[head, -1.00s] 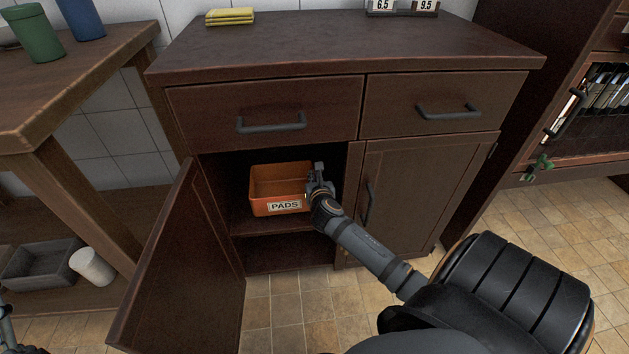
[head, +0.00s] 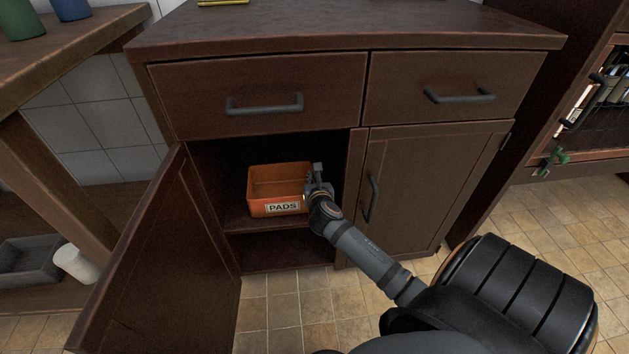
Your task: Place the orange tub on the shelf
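The orange tub (head: 262,207), labelled PADS, is upright in the open left compartment of the dark wooden cabinet. Its inside looks empty. My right gripper (head: 315,180) is at the tub's right wall and appears shut on its rim; the fingertips are small and partly hidden. The cabinet shelf (head: 237,224) lies under the tub, with a lower space below it. I cannot tell whether the tub's base touches the shelf. My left gripper is not in view.
The cabinet's left door (head: 150,262) stands open toward me. The right door (head: 430,190) and both drawers (head: 262,92) are closed. A wooden table (head: 75,50) with cups stands at left; a grey bin (head: 28,262) and white cup (head: 76,264) sit on its lower shelf.

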